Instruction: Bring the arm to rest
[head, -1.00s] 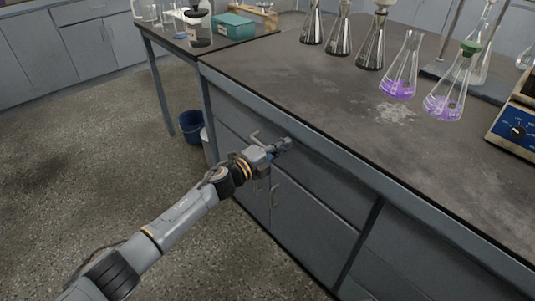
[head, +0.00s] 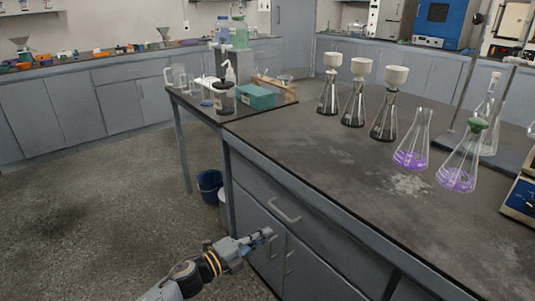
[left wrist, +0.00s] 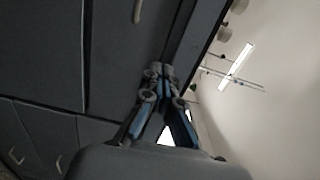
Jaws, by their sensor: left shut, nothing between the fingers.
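My left gripper (head: 262,236) is at the lower middle of the head view, in front of the bench's grey cabinet doors and below the drawer handle (head: 284,211). In the left wrist view its fingers (left wrist: 158,72) are together with nothing between them. From these frames I cannot tell whether it touches the cabinet front. My right gripper is not in view.
The dark bench top (head: 330,170) carries flasks with white funnels (head: 389,95), two flasks with purple liquid (head: 411,150) and a stand at right. A side table with a teal box (head: 256,97) adjoins it. A blue bucket (head: 209,185) stands below. The floor at left is clear.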

